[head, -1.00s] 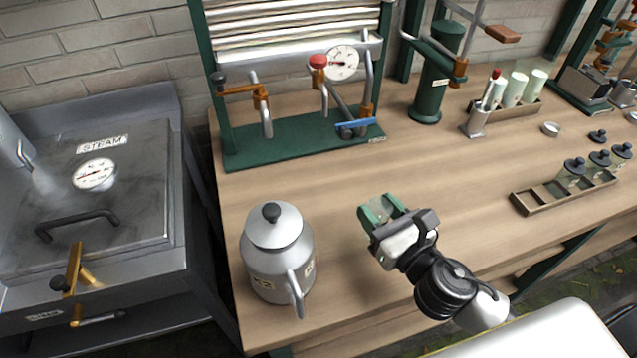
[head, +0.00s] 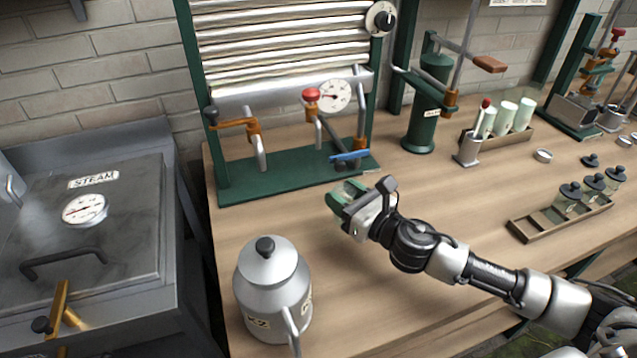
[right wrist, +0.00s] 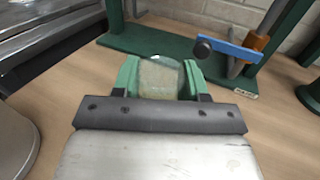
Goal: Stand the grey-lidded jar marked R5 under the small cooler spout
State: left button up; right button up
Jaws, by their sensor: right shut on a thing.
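My right gripper (head: 347,196) is shut on a clear glass jar (right wrist: 161,77), held between its green fingers in the right wrist view. No lid or R5 mark can be made out on this jar. The gripper is over the bench, just in front of the cooler's green base (head: 290,178). The ribbed cooler (head: 285,60) has a pipe spout at left (head: 259,150) and smaller fittings at right, near a blue lever (head: 350,155). The lever also shows in the right wrist view (right wrist: 228,50), beyond the jar and to its right. My left gripper is not in view.
A lidded metal can (head: 272,295) stands at the front left of the bench. A wooden rack (head: 565,222) holds several dark-lidded jars at right; a loose dark lid (head: 590,160) lies behind it. A green cylinder (head: 425,110) stands right of the cooler. The middle bench is clear.

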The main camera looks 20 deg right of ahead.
jog(key=w+a+f, duration=0.1)
jog(key=w, duration=0.1)
jog(key=w+a+f, duration=0.1)
jog(key=w, duration=0.1)
jog(key=w+a+f, duration=0.1)
jog(key=w, duration=0.1)
jog(key=shift+w+f, duration=0.35)
jog(key=shift+w, duration=0.05)
jog(key=shift+r, duration=0.1)
jog(key=o, duration=1)
jog(key=shift+b, duration=0.3)
jog(key=b+v, duration=0.1)
jog(key=v, duration=0.9)
jog(key=shift+s+d, duration=0.15)
jog(key=shift+s, duration=0.2)
jog(key=shift+s+d+b, duration=0.25)
jog(key=shift+s+b, duration=0.1)
jog(key=shift+s, duration=0.25)
